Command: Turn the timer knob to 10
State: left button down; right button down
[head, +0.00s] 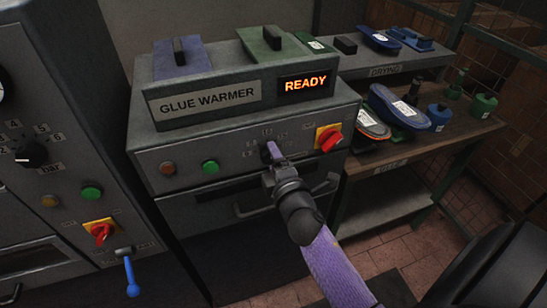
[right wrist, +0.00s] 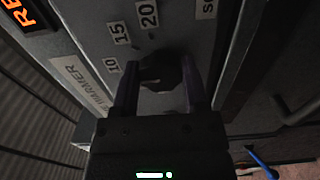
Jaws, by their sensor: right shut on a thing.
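The timer knob (right wrist: 158,70) is dark and sits on the grey front panel of the glue warmer (head: 234,155), with the labels 10, 15 and 20 near it in the right wrist view. My right gripper (head: 270,151) reaches the panel from the front. In the right wrist view its two purple fingers (right wrist: 158,84) are on either side of the knob and shut on it. The knob's pointer is too dark to read, and in the head view the gripper mostly hides the knob. My left gripper is not in view.
The warmer's lit display (head: 305,82) reads READY. A green button (head: 210,166) is left of the knob, and a red-and-yellow switch (head: 329,138) is right of it. An oven handle lies below. A bench (head: 450,138) with shoe parts stands at right; another machine stands at left.

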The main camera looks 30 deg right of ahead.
jog(key=shift+c, duration=2)
grip_release()
jog(key=shift+o, duration=1.2)
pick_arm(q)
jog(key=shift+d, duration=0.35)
pick_arm(e)
jog(key=shift+o, duration=0.3)
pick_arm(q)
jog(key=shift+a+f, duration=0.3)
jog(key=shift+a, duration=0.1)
pick_arm(e)
jog(key=v, duration=1)
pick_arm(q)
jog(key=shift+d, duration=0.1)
